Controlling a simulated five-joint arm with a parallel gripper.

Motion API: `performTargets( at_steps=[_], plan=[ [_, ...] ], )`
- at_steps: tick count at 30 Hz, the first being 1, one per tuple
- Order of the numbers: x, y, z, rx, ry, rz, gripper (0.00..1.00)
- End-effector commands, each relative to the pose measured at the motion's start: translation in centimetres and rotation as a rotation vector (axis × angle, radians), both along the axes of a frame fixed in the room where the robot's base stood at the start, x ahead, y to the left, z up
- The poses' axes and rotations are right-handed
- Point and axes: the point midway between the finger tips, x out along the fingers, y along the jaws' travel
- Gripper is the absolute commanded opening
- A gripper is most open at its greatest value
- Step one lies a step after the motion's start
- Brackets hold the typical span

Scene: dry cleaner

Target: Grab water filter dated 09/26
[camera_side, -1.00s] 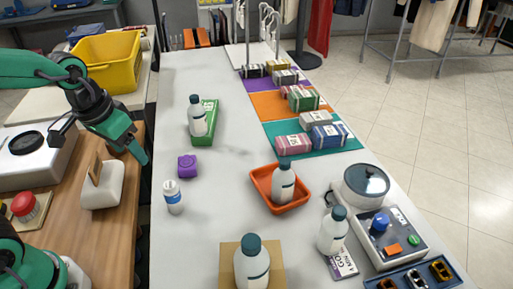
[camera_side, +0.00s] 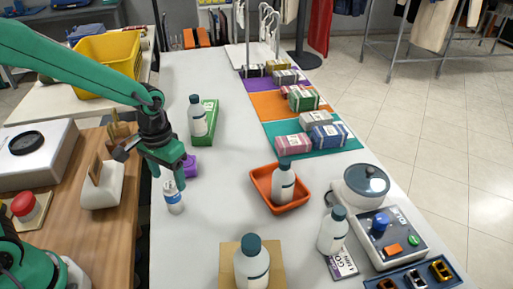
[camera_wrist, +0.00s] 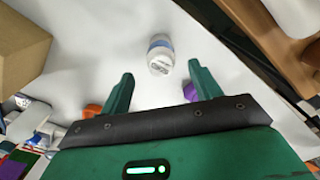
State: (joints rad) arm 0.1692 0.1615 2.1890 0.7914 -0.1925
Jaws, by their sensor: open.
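A small white cylinder with a blue band (camera_side: 173,198), which looks like the water filter, stands upright near the left edge of the grey table. It also shows in the wrist view (camera_wrist: 160,58), ahead of and between my fingertips. Its date is too small to read. My gripper (camera_side: 180,180) is open and empty, pointing down just above and behind the cylinder in the side view. In the wrist view my gripper (camera_wrist: 160,82) has its two green fingers spread wide. I see no contact with the cylinder.
A purple block (camera_side: 191,166) sits close beside my gripper. An orange tray (camera_side: 262,183) with a bottle is to the right. The table between is clear.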

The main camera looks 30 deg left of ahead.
Motion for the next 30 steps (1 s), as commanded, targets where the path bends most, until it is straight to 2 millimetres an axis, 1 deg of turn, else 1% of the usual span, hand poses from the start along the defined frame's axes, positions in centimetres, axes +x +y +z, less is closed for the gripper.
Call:
performTargets(
  at_steps=[10,20,23,30],
  plan=[
    [-0.1,0.0,-2.3,0.0,0.001,0.0,0.63],
    [-0.1,0.1,-2.9,0.0,0.002,0.0,0.63],
    [-0.1,0.1,-3.6,0.0,0.002,0.0,0.63],
    [-0.2,0.2,-6.2,0.001,0.003,-0.001,0.63]
  ],
)
